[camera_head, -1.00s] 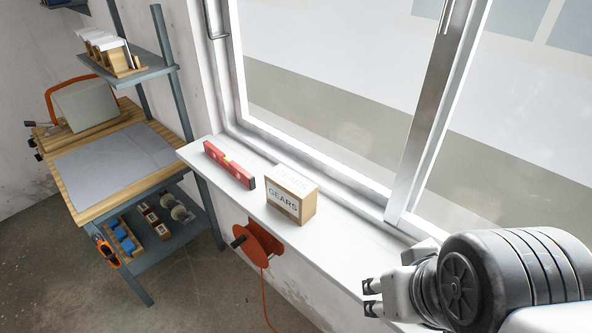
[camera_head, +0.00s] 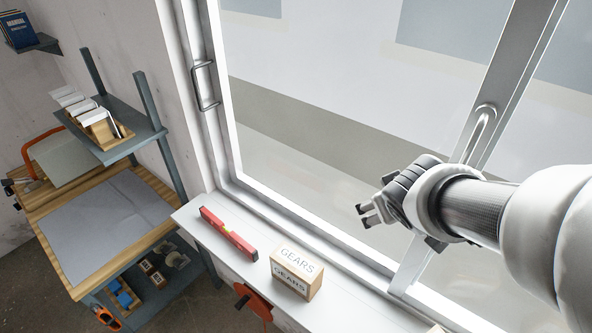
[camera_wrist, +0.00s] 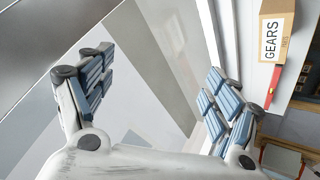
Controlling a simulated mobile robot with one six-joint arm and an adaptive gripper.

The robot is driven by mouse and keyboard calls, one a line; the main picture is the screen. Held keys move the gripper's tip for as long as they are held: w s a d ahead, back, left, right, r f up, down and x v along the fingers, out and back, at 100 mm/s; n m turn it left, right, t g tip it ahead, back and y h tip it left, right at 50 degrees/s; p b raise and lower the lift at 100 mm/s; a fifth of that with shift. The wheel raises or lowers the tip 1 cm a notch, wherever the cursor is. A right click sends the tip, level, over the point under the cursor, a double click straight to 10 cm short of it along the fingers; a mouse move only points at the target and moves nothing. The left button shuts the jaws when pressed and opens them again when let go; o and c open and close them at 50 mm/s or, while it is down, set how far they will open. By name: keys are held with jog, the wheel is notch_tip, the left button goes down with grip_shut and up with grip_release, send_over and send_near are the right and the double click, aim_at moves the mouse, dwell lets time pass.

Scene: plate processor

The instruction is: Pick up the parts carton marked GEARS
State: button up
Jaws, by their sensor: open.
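The parts carton marked GEARS (camera_head: 297,270) is a small brown box with white labels on its top and front. It stands on the white window sill in the head view. In the wrist view the carton (camera_wrist: 275,35) shows at the upper right, outside my fingers. My gripper (camera_head: 364,215) is open and empty, raised in front of the window glass, above and to the right of the carton. Its two fingers (camera_wrist: 160,95) are spread wide in the wrist view, with only window and frame between them.
A red spirit level (camera_head: 228,234) lies on the sill (camera_head: 340,300) left of the carton. An orange cable reel (camera_head: 254,301) hangs below the sill. A workbench (camera_head: 60,205) with shelves stands at the left. The window frame and its handle (camera_head: 480,130) are close to my arm.

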jog(key=w+a+f+n+y, duration=0.3)
jog(key=w+a+f, duration=0.15)
jog(key=f, duration=0.35)
jog(key=n+g+y, duration=0.3)
jog(key=n+y, duration=0.1)
send_near(297, 263)
jog(key=shift+g, duration=0.3)
jog(key=b+x, duration=0.2)
jog(key=x, duration=0.2)
jog(key=b+x, duration=0.3)
jog(key=x, duration=0.1)
jog(key=shift+w+a+f, duration=0.1)
jog(key=shift+w+f, duration=0.15)
jog(key=shift+w, duration=0.1)
jog(key=shift+b+x, duration=1.45)
jog(key=shift+x, duration=1.7)
jog(key=shift+r, duration=0.25)
jog(key=shift+c, duration=0.6)
jog(key=c, duration=1.5)
jog(key=shift+w, duration=0.1)
jog(key=shift+r, duration=0.1)
